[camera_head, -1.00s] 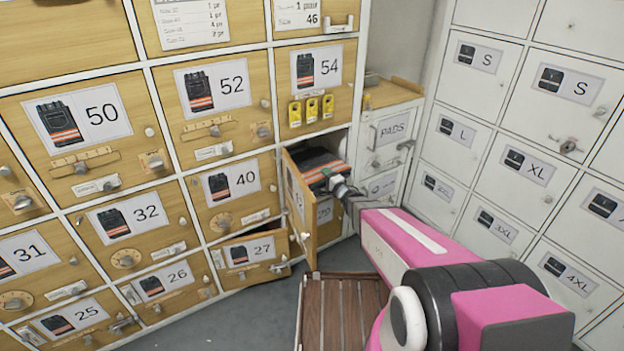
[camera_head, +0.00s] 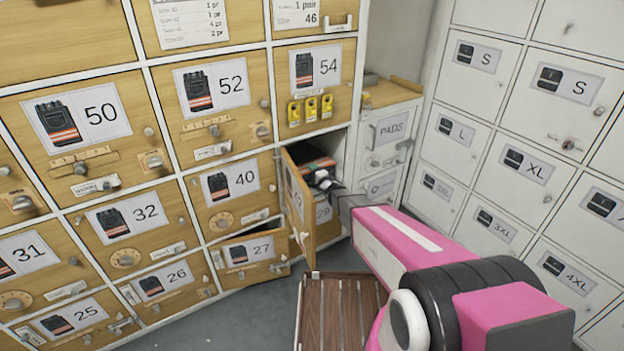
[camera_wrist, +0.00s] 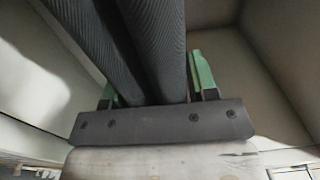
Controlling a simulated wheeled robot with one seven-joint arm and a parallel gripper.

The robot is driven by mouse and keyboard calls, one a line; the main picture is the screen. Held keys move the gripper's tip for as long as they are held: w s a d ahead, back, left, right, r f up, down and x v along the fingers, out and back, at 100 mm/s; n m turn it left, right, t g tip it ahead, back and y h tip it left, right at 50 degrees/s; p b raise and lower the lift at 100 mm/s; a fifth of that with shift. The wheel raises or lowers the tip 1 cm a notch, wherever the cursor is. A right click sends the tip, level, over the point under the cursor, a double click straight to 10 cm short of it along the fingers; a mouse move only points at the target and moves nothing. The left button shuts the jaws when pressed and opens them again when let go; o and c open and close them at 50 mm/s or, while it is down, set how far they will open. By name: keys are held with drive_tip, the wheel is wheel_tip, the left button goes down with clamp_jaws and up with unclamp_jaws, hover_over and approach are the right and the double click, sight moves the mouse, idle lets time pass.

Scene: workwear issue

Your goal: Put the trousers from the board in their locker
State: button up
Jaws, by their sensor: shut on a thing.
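The trousers (camera_head: 318,165), dark with an orange band, are inside an open wooden locker (camera_head: 341,146) below locker 54. Its door (camera_head: 300,203) stands swung out to the left, its label too edge-on to read. My gripper (camera_head: 324,181) is in the locker mouth, shut on the trousers. In the wrist view, the dark ribbed folds of the trousers (camera_wrist: 150,50) run between the green fingers of my gripper (camera_wrist: 155,88), with pale locker walls around. The far end of the trousers and the locker floor are hidden in the head view.
Locker 27 (camera_head: 251,251) below stands ajar. A slatted wooden bench (camera_head: 340,312) stands on the floor in front. White lockers (camera_head: 480,145) line the right wall, and a PADS drawer unit (camera_head: 389,130) fills the corner. Clear grey floor (camera_head: 250,318) shows left of the bench.

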drive_tip(key=shift+w+a+f, duration=0.1)
drive_tip(key=shift+w+f, duration=0.1)
drive_tip(key=shift+f, duration=1.35)
drive_tip(key=shift+f, duration=0.2)
drive_tip(key=o, duration=1.4)
drive_tip(key=shift+c, duration=0.2)
